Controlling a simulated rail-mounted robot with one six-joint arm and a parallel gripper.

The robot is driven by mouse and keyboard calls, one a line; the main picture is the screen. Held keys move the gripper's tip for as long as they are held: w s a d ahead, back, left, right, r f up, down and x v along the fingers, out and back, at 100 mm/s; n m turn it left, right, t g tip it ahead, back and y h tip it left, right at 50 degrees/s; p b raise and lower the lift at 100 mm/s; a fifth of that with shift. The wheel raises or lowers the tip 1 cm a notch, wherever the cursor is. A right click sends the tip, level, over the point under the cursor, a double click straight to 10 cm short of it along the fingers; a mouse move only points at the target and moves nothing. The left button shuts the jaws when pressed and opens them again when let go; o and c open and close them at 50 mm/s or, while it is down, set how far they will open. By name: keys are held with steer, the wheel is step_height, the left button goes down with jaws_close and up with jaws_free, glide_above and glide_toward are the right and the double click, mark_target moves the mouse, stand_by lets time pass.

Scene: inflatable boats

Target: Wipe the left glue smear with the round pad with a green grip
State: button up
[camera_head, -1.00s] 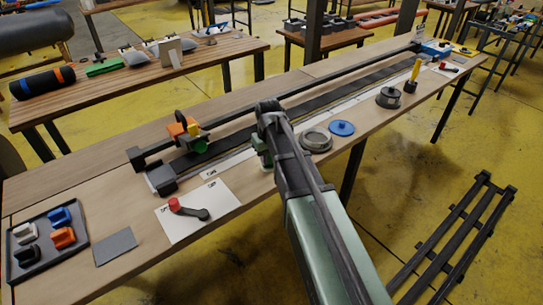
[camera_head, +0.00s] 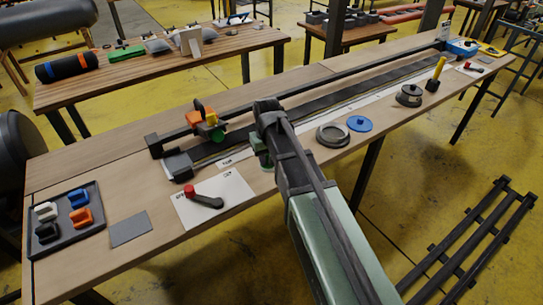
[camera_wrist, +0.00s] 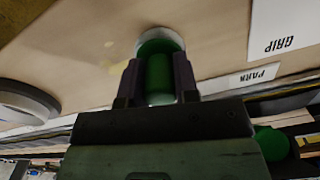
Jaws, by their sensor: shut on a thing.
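My gripper (camera_wrist: 158,82) is shut on the green grip of the round pad (camera_wrist: 160,42), whose pale rim shows beyond the fingers in the wrist view. In the head view the green grip (camera_head: 266,161) shows partly behind my arm, over the wooden bench. I cannot tell whether the pad touches the bench top. A faint yellowish patch (camera_wrist: 113,69), perhaps a glue smear, lies on the wood just left of the pad in the wrist view. No smear can be made out in the head view, and I cannot tell left from right smear.
A white sheet (camera_head: 232,204) with a red-knobbed black handle (camera_head: 205,198) lies left. A long dark strip (camera_head: 340,103) runs behind. A tray (camera_head: 88,234) of coloured clips stands far left.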

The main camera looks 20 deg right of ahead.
steer(key=shift+w+d+f, duration=0.1)
steer(key=shift+w+d, duration=0.25)
steer(key=shift+d, duration=0.5)
steer(key=shift+w+d, duration=0.35)
steer(key=shift+d, duration=0.45)
steer(key=shift+w+d, duration=0.2)
steer(key=shift+d, duration=0.5)
steer(key=shift+w+d, duration=0.25)
steer(key=shift+d, duration=0.45)
steer(key=shift+w+d, duration=0.2)
steer(key=shift+d, duration=0.5)
steer(key=shift+f+b, duration=0.1)
steer(key=shift+b, duration=0.2)
steer(key=shift+s, duration=0.1)
steer(key=shift+s+a, duration=0.3)
steer(key=shift+a, duration=0.7)
steer(key=shift+s+a, duration=0.25)
steer(key=shift+a, duration=0.7)
steer(key=shift+s+a, duration=0.35)
steer(key=shift+a, duration=0.55)
steer(key=shift+s+a, duration=0.3)
steer(key=shift+a, duration=0.55)
step_height(320, 180, up, 6)
steer(key=p, duration=0.6)
steer(key=shift+w, duration=0.1)
